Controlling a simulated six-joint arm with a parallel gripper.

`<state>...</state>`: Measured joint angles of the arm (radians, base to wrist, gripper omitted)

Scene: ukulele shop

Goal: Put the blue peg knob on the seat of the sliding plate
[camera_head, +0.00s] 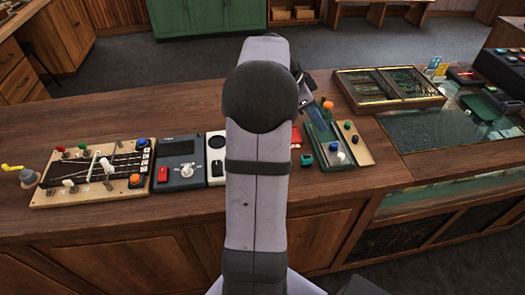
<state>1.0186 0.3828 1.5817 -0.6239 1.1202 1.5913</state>
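A blue knob (333,146) sits on the near part of a long green plate (318,134), right of my arm, close to a white knob (341,156). An orange knob (327,105) stands at the plate's far end. Another blue knob (141,142) is on the wooden board (60,197) at left. I cannot tell for sure which plate slides or where its seat is. My gripper (307,93) is partly hidden behind my arm, near the far end of the green plate. Its fingers are too small and covered to tell open from shut.
A teal block (307,160) lies left of the green plate. A framed case (388,102) is behind right. The counter's back left is clear.

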